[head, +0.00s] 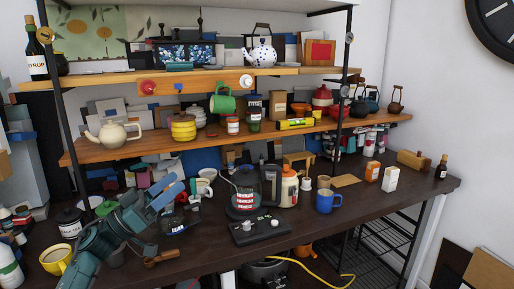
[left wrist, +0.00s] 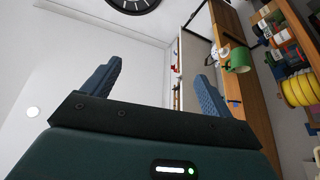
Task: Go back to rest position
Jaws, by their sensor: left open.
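My left arm, teal, comes in from the lower left in the head view. My left gripper (head: 180,187) is raised above the dark tabletop (head: 190,243), in front of the shelves. In the left wrist view my left gripper (left wrist: 155,85) has its two blue fingers wide apart with nothing between them. Behind the fingers are a white wall and part of the shelves, seen tilted. My right gripper is not in view.
Crowded wooden shelves (head: 140,151) rise behind. The front right tabletop is fairly clear.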

